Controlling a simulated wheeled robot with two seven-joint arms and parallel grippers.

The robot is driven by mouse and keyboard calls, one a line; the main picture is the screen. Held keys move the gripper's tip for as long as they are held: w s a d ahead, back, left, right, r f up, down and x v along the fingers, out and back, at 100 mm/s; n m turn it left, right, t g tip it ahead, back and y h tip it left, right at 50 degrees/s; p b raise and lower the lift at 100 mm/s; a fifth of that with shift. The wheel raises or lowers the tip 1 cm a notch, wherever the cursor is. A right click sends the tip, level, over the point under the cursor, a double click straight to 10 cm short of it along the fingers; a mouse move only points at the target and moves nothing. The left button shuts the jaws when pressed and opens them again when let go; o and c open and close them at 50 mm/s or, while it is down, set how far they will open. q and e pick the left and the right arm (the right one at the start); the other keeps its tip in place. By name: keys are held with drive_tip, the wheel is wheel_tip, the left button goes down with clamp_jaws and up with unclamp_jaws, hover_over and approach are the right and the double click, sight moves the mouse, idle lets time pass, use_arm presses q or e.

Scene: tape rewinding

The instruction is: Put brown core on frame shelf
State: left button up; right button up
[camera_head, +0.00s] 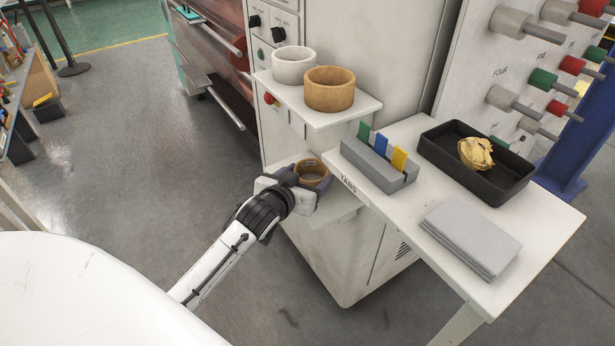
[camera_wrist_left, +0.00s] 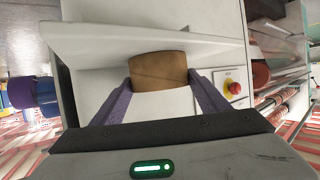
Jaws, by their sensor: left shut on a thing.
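My left gripper (camera_head: 309,184) is shut on a brown core (camera_head: 315,168), a short open ring, beside the front of the white machine frame. The upper frame shelf (camera_head: 345,114) stands above it and carries a white core (camera_head: 293,66) and another brown core (camera_head: 329,89). A lower shelf (camera_head: 342,212) shows just under the gripper; whether the held core touches it I cannot tell. In the left wrist view the held brown core (camera_wrist_left: 158,70) sits between the two dark fingers, next to a white shelf panel (camera_wrist_left: 110,45). My right gripper is not in view.
A white table (camera_head: 545,218) to the right bears a grey tab holder (camera_head: 375,170), a black tray (camera_head: 437,150) with a crumpled yellow thing (camera_head: 475,153), and grey sheets (camera_head: 470,238). A red button (camera_head: 269,98) is on the machine front.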

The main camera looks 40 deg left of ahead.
use_arm(q)
drive_tip(key=o, duration=1.1)
drive_tip(key=shift+o, duration=0.2)
drive_tip(key=shift+r, duration=0.1)
drive_tip(key=p+v, duration=0.1)
drive_tip(key=v, duration=1)
drive_tip(key=s+d+f+m+g+h, duration=0.4)
drive_tip(key=s+d+f+h, duration=0.1)
drive_tip(key=s+d+f, duration=1.2)
wheel_tip(320, 180, down, 3)
drive_tip(key=shift+f+g, duration=0.1)
drive_tip(key=shift+g, duration=0.3)
drive_tip(key=shift+s+d, duration=0.1)
